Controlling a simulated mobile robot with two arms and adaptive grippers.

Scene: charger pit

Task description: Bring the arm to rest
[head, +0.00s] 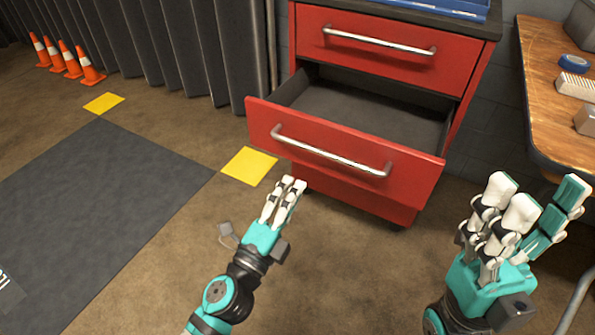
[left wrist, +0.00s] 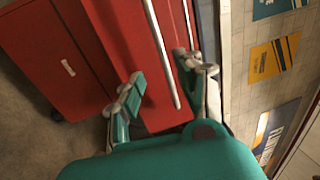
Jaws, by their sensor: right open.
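My left gripper (head: 284,190) is in front of the red cabinet's pulled-out drawer, below its handle in the head view. It holds nothing that I can see. In the left wrist view its fingers (left wrist: 165,78) stand apart, with the red drawer front and a silver handle beyond them. My right gripper (head: 532,203) is at the lower right of the head view, fingers pointing up and spread apart, empty. The red drawer (head: 335,160) stands open and looks empty inside, though its near corner is partly hidden by its front.
A closed upper drawer (head: 390,50) sits above the open one. A wooden workbench (head: 545,75) with small items is at the right. Orange cones (head: 90,65) stand at the far left. A dark floor mat (head: 90,220) and yellow floor squares (head: 249,166) lie on the left side.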

